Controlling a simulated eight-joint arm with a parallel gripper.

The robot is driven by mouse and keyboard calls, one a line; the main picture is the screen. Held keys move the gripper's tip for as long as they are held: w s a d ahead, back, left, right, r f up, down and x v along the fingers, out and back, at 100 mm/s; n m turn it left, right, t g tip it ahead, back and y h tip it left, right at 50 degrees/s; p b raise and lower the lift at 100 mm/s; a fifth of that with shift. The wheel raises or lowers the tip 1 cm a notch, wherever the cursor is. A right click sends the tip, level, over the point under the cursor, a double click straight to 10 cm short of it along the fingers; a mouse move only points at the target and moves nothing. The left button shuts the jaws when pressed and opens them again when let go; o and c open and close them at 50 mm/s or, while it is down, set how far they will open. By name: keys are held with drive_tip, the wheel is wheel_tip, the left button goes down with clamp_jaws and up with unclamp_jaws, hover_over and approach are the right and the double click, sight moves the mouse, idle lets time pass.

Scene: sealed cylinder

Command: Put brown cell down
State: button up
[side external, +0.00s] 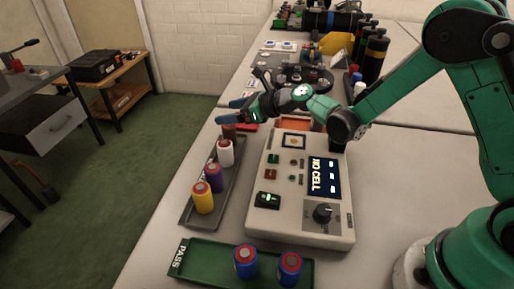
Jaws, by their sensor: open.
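The brown cell (229,131) stands at the far end of the grey tray (197,224), partly hidden behind the white cell (226,153). My gripper (230,111) has blue fingertips and is open, just above the brown cell in the picture. I cannot tell whether the fingers touch it. The white, purple (214,178) and yellow (203,198) cells stand upright in a row in the same tray.
A tester box (262,222) reading NO CELL stands right of the grey tray. A green PASS tray (212,268) in front holds two blue cells. A red tray (247,127) shows partly behind the tester. Bottles and tools crowd the table's far end.

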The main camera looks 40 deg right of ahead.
drive_tip(key=shift+r, duration=0.75)
drive_tip(key=s+d+r+n+g+h, duration=0.2)
drive_tip(key=s+d+n+h, duration=0.1)
drive_tip(key=s+n, duration=0.7)
drive_tip(key=s+d+r+n+g+h, duration=0.2)
drive_tip(key=s+d+n+h, duration=0.2)
drive_tip(key=s+n, duration=0.6)
drive_tip(key=n, duration=0.8)
drive_tip(key=shift+s+d+r+h, duration=0.3)
drive_tip(key=shift+s+d+r, duration=0.05)
drive_tip(key=shift+s+r, duration=0.05)
drive_tip(key=shift+o, duration=0.5)
drive_tip(key=shift+s+d+f+n, duration=0.1)
drive_tip(key=shift+s+d+n, duration=0.1)
drive_tip(key=shift+s+n, duration=0.25)
drive_tip(key=shift+w, duration=0.15)
drive_tip(key=shift+w, duration=0.1)
